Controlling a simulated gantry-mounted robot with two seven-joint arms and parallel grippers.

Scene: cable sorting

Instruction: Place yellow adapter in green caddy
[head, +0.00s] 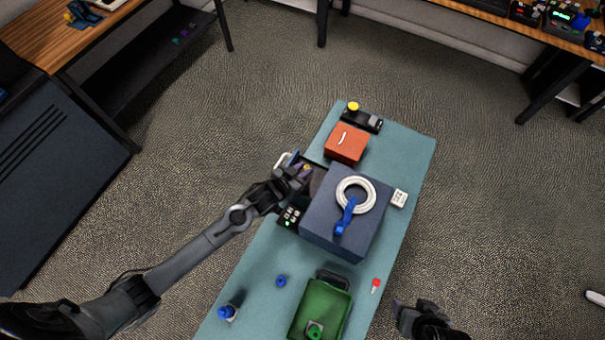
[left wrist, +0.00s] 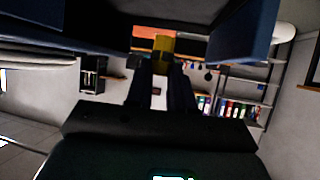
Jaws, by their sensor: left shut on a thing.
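My left gripper (head: 299,176) is beside the left side of the dark blue box on the table. It is shut on a small yellow piece, which looks like the yellow adapter (head: 306,168); it also shows between the fingers in the left wrist view (left wrist: 163,48). The green caddy (head: 339,301) is at the near end of the table, with a dark handle at its back and a green piece at its front. The held piece is well away from the caddy. My right gripper (head: 410,309) is off the table's right edge, and its jaws are unclear.
The dark blue box (head: 335,239) bears a white cable coil (head: 343,187) and a blue connector (head: 345,216). A red box (head: 346,144) and a black device with a yellow top (head: 353,106) stand at the far end. Blue pieces (head: 281,281) lie left of the caddy.

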